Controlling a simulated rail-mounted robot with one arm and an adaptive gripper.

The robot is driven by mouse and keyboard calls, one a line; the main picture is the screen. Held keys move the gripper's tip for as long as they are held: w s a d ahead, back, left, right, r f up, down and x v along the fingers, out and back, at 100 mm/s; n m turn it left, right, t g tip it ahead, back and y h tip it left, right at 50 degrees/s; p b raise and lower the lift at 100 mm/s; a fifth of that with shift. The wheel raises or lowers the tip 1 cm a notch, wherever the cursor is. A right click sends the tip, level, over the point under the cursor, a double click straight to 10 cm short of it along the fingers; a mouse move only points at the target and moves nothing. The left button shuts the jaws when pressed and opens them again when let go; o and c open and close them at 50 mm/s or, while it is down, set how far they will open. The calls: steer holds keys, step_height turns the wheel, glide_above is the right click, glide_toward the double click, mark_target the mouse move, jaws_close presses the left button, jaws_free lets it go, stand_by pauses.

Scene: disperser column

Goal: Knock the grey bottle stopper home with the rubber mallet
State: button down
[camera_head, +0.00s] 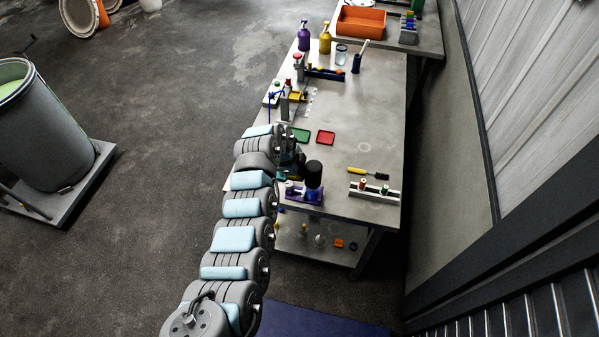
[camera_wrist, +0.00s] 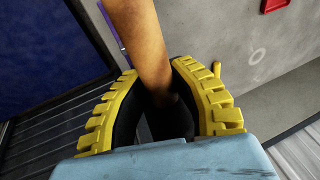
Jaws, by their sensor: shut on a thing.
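My gripper (camera_wrist: 156,78) has its yellow ridged fingers closed around a tan wooden handle, the mallet handle (camera_wrist: 143,35). In the head view my gripper (camera_head: 292,158) is partly hidden by my own arm. A black cylinder, which looks like the mallet's rubber head (camera_head: 314,171), shows just right of it, above or in front of a purple stand (camera_head: 305,197). A small pale grey-topped item (camera_head: 290,187) stands at the stand's left end; I cannot tell if it is the grey bottle stopper. Any gap between the black head and the stand is unclear.
The grey workbench (camera_head: 365,125) has clear room around its middle. A white rack (camera_head: 373,191) and a yellow-handled brush (camera_head: 368,173) lie to the right. Green (camera_head: 300,135) and red (camera_head: 326,138) trays lie behind. Bottles (camera_head: 304,36) stand at the far end.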

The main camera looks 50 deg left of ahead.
stand_by(0.4)
steer(key=shift+s+r+p, duration=0.15)
steer(key=shift+r+p, duration=0.2)
steer(key=shift+r, duration=0.1)
steer(key=shift+r+p, duration=0.55)
steer(key=shift+r, duration=2.45)
